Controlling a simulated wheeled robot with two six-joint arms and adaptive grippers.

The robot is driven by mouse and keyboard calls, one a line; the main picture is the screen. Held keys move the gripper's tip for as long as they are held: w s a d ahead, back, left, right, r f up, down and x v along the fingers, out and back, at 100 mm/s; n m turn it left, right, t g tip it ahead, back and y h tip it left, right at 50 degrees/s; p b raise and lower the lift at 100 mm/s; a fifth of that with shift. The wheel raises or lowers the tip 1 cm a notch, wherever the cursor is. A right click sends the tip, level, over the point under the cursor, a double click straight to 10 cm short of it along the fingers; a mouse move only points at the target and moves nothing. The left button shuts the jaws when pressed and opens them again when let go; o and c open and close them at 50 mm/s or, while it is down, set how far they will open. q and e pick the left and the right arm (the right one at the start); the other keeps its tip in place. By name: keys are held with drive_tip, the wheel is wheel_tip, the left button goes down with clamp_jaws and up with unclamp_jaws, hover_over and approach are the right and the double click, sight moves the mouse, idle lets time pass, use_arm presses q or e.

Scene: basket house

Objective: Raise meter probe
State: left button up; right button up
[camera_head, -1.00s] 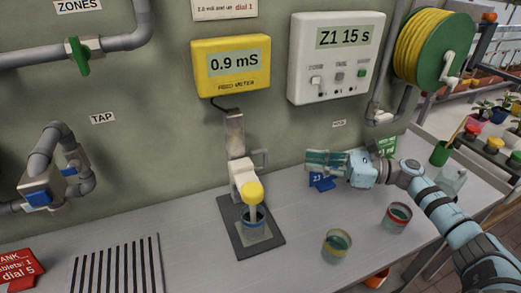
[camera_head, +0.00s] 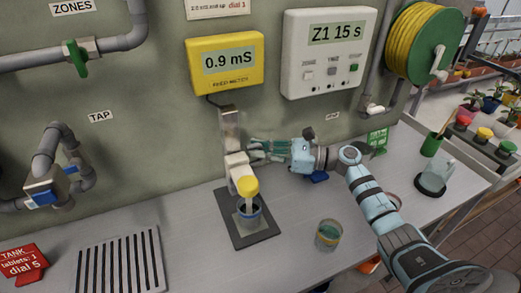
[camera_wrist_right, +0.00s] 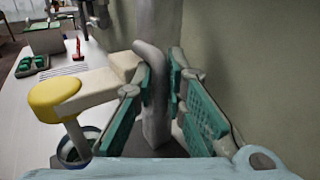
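The meter probe (camera_head: 247,187) has a yellow cap and hangs on a pale arm from the grey post (camera_head: 230,130). Its tip is in a small dark cup (camera_head: 249,214) on a dark base plate. The yellow cap also shows in the right wrist view (camera_wrist_right: 55,98). My right gripper (camera_head: 255,150) is at the post's right side. In the right wrist view its green-padded fingers (camera_wrist_right: 158,75) stand on either side of the grey upright handle (camera_wrist_right: 155,105), apart from each other. A gap shows beside the right pad. My left gripper is out of view.
The yellow meter (camera_head: 227,63) reads 0.9 mS above the post. A glass cup (camera_head: 328,235) stands on the bench in front of my right arm. A slatted drain (camera_head: 119,265) lies to the left. The bench between drain and base plate is clear.

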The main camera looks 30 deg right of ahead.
clamp_jaws()
wheel_tip(320, 180, up, 8)
drive_tip(key=p, duration=0.2)
drive_tip(key=shift+p, duration=0.4)
drive_tip(key=shift+o, duration=1.5)
unclamp_jaws()
drive_tip(key=shift+r, duration=0.1)
drive_tip(key=shift+o, duration=0.4)
drive_tip(key=shift+w+d, duration=0.1)
drive_tip(key=shift+w, duration=0.05)
drive_tip(key=shift+f, duration=0.2)
